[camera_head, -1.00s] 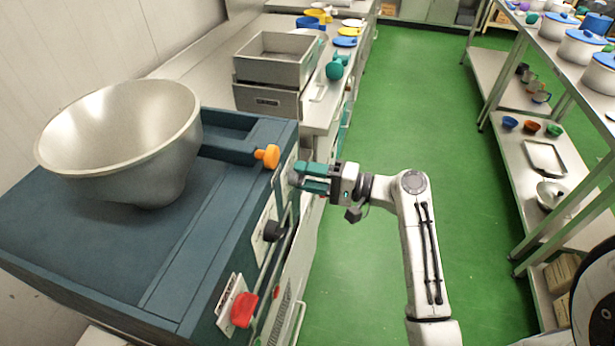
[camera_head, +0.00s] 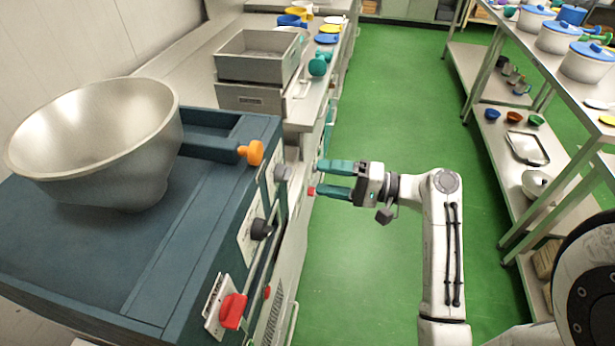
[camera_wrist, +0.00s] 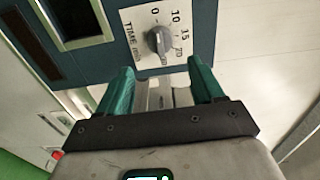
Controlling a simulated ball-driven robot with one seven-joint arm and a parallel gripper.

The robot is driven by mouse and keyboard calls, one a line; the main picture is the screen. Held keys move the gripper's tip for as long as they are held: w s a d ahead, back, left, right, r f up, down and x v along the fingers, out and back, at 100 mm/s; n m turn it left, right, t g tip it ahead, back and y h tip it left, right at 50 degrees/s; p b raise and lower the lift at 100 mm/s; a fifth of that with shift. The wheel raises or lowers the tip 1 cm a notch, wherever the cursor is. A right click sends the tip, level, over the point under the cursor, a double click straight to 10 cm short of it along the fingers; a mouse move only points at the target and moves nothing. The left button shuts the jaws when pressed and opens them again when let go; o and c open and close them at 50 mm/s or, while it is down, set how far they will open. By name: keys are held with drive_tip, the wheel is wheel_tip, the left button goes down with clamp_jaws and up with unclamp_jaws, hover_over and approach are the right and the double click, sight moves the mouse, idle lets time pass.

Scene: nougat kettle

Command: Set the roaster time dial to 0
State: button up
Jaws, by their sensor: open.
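The roaster time dial is a grey knob (camera_head: 282,173) on the side panel of the blue roaster (camera_head: 185,255). In the wrist view the time dial (camera_wrist: 157,42) sits on a white plate marked TIME min, with 0, 10, 15 and 20. Its ridge runs roughly up and down in that view, with one end towards the 0 mark; I cannot tell which end is the pointer. My gripper (camera_head: 320,178) is open and empty, just right of the dial and apart from it. In the wrist view my gripper's green fingers (camera_wrist: 160,68) point at the plate, either side of the dial.
A black knob (camera_head: 260,229) and a red switch (camera_head: 232,310) are lower on the same panel. An orange-tipped handle (camera_head: 250,152) juts out above the dial. A large metal bowl (camera_head: 95,140) tops the roaster. The green floor (camera_head: 385,100) is clear between counter and shelves.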

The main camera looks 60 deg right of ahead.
drive_tip(key=shift+v, duration=1.5)
